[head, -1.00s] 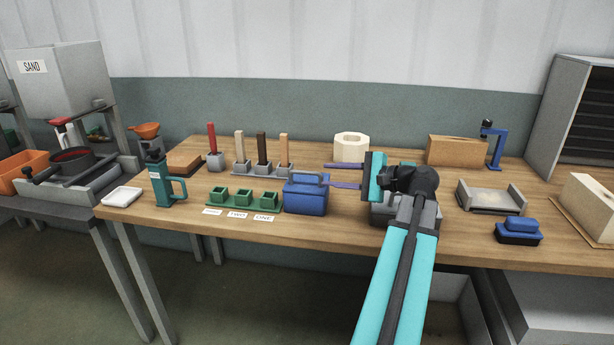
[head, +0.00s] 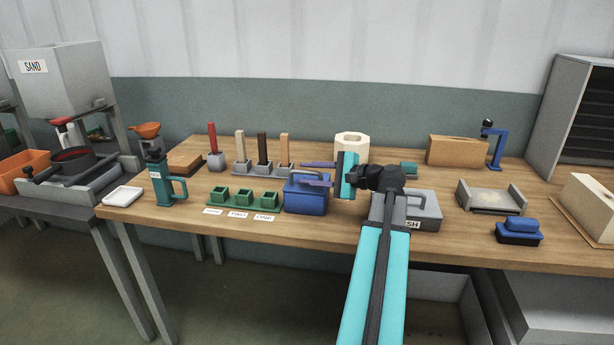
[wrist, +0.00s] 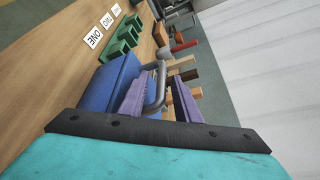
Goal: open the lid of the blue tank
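The blue tank (head: 306,200) stands on the wooden workbench with its lid down and a grey bar handle (wrist: 159,85) on top. It also shows in the wrist view (wrist: 104,82). My gripper (head: 303,172) reaches in from the right at the height of the handle. Its two purple fingers are apart, one on each side of the handle in the wrist view. I see no clear contact, and my fingers partly hide the handle and lid in the head view.
Green cups (head: 243,198) with number labels stand left of the tank. Upright sticks in a grey holder (head: 263,169) are behind it. A cream hollow block (head: 352,143) stands behind my gripper. A grey box with a handle (head: 423,206) is to the right, partly behind my arm.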

